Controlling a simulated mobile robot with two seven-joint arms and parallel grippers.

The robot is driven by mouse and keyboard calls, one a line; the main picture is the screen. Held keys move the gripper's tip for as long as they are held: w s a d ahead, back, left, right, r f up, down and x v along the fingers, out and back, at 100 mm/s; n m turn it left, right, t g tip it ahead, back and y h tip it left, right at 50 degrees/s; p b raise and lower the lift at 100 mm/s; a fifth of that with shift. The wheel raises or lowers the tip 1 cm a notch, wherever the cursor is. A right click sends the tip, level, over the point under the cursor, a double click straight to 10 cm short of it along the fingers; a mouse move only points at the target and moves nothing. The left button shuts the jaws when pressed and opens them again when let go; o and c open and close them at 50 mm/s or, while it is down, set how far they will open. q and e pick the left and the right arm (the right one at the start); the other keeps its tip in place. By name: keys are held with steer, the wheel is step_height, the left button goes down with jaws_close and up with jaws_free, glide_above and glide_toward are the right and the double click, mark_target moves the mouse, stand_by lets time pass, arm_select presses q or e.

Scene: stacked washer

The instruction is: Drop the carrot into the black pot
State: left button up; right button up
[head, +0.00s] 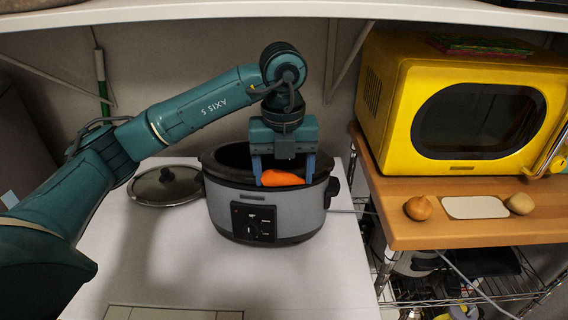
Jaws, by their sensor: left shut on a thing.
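The orange carrot (281,179) is between the fingers of my left gripper (284,178), which is shut on it. The gripper points down over the black pot (216,158), a slow cooker with a grey body and a black inner bowl. The pot stands uncovered on the white surface. The carrot shows in front of the bowl's dark opening, near its front rim. I cannot tell whether it touches the rim. The glass lid (166,186) lies on the white surface to the left of the pot. My right gripper is not in view.
A yellow microwave (470,110) stands on a wooden shelf (470,226) at the right. Two round brownish items (418,208) (520,203) and a pale board (475,207) lie before it. A white shelf (200,14) runs overhead. The white surface (180,270) in front of the pot is clear.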

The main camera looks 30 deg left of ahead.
arm_select(q)
steer(key=shift+w+a+f, duration=0.3)
steer(key=shift+w+f, duration=0.05)
steer(key=shift+f, duration=0.25)
steer(key=shift+w+a+f, duration=0.25)
steer(key=shift+w+f, duration=0.1)
steer(key=shift+f, duration=0.2)
steer(key=shift+r, duration=0.1)
steer(key=shift+s+r, duration=0.1)
steer(key=shift+r, duration=0.05)
steer(key=o, duration=1)
steer(key=shift+s+d, duration=0.1)
steer(key=shift+d, duration=0.05)
steer(key=o, duration=0.4)
steer(key=shift+o, duration=0.2)
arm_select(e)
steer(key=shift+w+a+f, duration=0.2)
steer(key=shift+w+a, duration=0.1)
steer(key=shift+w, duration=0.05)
arm_select(q)
steer(key=shift+r, duration=0.1)
